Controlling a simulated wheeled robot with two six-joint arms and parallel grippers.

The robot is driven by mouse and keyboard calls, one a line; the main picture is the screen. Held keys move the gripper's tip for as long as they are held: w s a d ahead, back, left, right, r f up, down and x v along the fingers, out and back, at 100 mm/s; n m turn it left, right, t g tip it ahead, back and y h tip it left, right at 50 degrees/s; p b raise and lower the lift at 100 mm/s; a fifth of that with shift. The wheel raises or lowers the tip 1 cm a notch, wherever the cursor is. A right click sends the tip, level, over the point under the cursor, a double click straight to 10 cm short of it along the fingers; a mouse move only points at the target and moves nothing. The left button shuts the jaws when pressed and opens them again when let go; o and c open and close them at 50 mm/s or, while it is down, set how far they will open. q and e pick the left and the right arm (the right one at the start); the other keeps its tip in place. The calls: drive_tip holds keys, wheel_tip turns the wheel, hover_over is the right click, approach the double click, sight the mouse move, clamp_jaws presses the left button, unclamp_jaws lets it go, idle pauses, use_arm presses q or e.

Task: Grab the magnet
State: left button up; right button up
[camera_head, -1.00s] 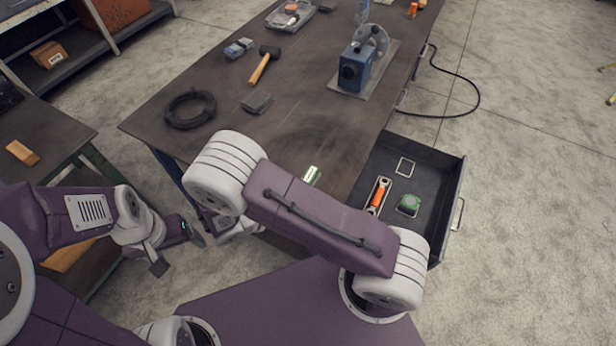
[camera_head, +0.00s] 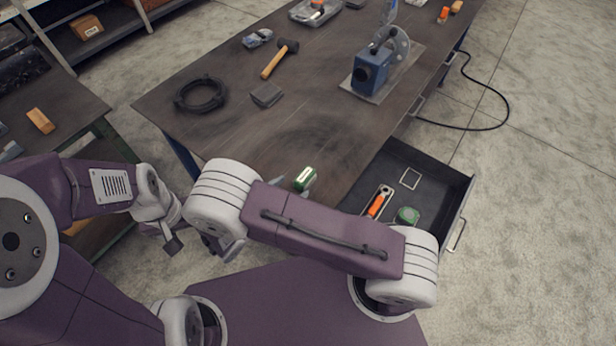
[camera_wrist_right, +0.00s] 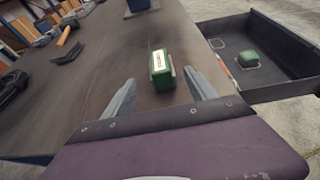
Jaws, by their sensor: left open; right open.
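A small green block (camera_head: 304,178) with a white label is at the near part of the table, just past my right arm. It carries no readable name, but it is the likeliest magnet. In the right wrist view the block (camera_wrist_right: 162,70) stands between and slightly beyond the two open fingers of my right gripper (camera_wrist_right: 159,84), with a gap on each side. In the head view my right gripper (camera_head: 293,186) is mostly hidden behind its arm. My left gripper (camera_head: 190,242) is open and empty, low beside the table's left end.
An open drawer (camera_head: 445,205) at right holds a green item (camera_head: 408,216), an orange tool (camera_head: 377,203) and a pale square outline.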

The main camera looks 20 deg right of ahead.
sight(305, 178)
drive_tip(key=shift+x, duration=0.9)
drive_tip(key=shift+w+d+f, duration=0.1)
drive_tip(key=shift+d, duration=0.25)
drive_tip(key=p+x, duration=0.1)
drive_tip(key=x, duration=0.3)
drive_tip(key=shift+p, duration=0.3)
drive_tip(key=shift+w+d+f, duration=0.15)
drive_tip(key=shift+w, duration=0.1)
drive_tip(key=shift+w+d+f, duration=0.15)
drive_tip(key=shift+d, duration=0.1)
drive_tip(key=shift+c, duration=0.3)
drive_tip(key=c, duration=0.5)
clamp_jaws()
